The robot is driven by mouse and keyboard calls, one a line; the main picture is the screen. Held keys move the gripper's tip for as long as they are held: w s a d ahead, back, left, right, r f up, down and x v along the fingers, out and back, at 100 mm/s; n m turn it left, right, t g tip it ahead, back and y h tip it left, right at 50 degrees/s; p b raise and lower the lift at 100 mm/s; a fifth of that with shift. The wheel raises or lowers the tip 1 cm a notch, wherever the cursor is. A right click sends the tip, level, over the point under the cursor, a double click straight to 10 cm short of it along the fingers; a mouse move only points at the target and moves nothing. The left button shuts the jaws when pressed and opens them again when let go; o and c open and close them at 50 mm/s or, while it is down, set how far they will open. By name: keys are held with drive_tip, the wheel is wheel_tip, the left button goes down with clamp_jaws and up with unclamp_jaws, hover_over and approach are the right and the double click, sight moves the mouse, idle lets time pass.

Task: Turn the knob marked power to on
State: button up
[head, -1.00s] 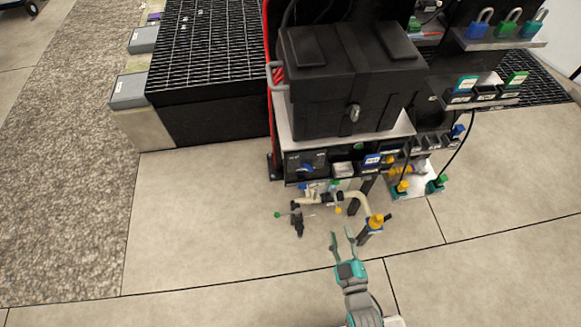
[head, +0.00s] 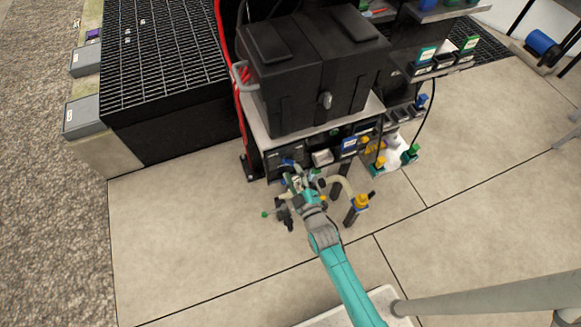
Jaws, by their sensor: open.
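A small dark panel (head: 277,157) sits under the front left of the black tote's shelf. A blue knob (head: 287,162) shows on it, partly hidden by my gripper. Its marking and setting are too small to read. My gripper (head: 292,178) is open, with its fingers reaching up to just in front of the knob. I cannot tell whether the fingers touch the knob or stand around it.
A black tote (head: 315,80) rests on the grey shelf above the panel. A pale pipe manifold with a green-tipped lever (head: 265,214) lies below my gripper. A yellow-capped post (head: 357,205) stands to the right.

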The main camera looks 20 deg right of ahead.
sight(288, 161)
drive_tip(key=shift+w, duration=1.4)
clamp_jaws()
drive_tip(key=shift+m, duration=0.4)
drive_tip(key=m, duration=0.3)
drive_tip(key=shift+m, duration=0.3)
drive_tip(key=m, duration=0.4)
drive_tip(key=shift+m, duration=0.3)
drive_tip(key=m, duration=0.4)
drive_tip(key=shift+m, duration=2.4)
